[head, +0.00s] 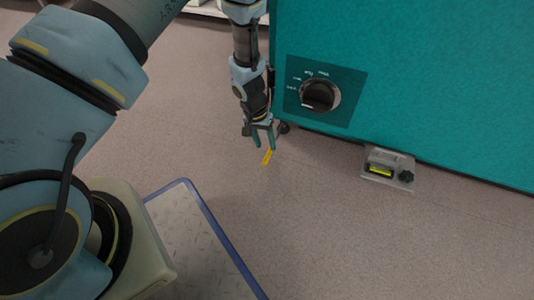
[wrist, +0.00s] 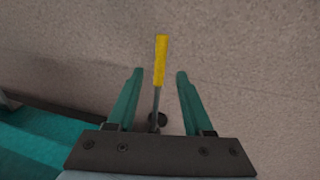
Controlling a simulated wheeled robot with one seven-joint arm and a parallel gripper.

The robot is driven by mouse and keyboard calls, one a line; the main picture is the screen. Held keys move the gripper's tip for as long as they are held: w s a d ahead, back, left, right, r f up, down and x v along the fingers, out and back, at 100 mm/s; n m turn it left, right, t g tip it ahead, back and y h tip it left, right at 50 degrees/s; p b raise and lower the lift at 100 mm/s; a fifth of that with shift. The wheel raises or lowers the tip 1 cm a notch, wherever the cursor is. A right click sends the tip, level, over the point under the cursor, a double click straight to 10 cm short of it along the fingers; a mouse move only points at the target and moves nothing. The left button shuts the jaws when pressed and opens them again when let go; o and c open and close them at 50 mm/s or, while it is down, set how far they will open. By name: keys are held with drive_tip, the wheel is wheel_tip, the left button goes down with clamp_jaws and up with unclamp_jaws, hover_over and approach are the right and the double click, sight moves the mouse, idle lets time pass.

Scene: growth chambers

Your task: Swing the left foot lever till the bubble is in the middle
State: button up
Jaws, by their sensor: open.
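The left foot lever has a yellow end (head: 267,157) that sticks out past my gripper (head: 263,138) at the lower left corner of the teal chamber. In the wrist view the lever's yellow end (wrist: 161,60) and thin grey rod lie between the two teal fingers of my gripper (wrist: 154,76). The fingers are open, with a gap on each side of the rod. A dark round foot (wrist: 157,119) shows at the rod's base. The bubble level (head: 381,170) is a yellow-green vial in a grey bracket at the chamber's lower edge. The bubble's position is too small to tell.
The teal chamber (head: 420,80) fills the upper right, with a black dial (head: 320,94) on its front just right of my gripper. A black knob (head: 406,177) sits beside the level. The speckled floor (head: 330,230) in front is clear.

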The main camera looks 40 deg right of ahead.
sight(268, 153)
drive_tip(key=shift+s+d+f+b, duration=0.1)
drive_tip(key=shift+s+f+b, duration=0.2)
drive_tip(key=shift+f, duration=0.7)
drive_tip(key=shift+s+d+f+b, duration=0.1)
drive_tip(key=shift+f+b, duration=0.25)
drive_tip(key=shift+f, duration=0.6)
drive_tip(key=shift+c, duration=0.3)
clamp_jaws()
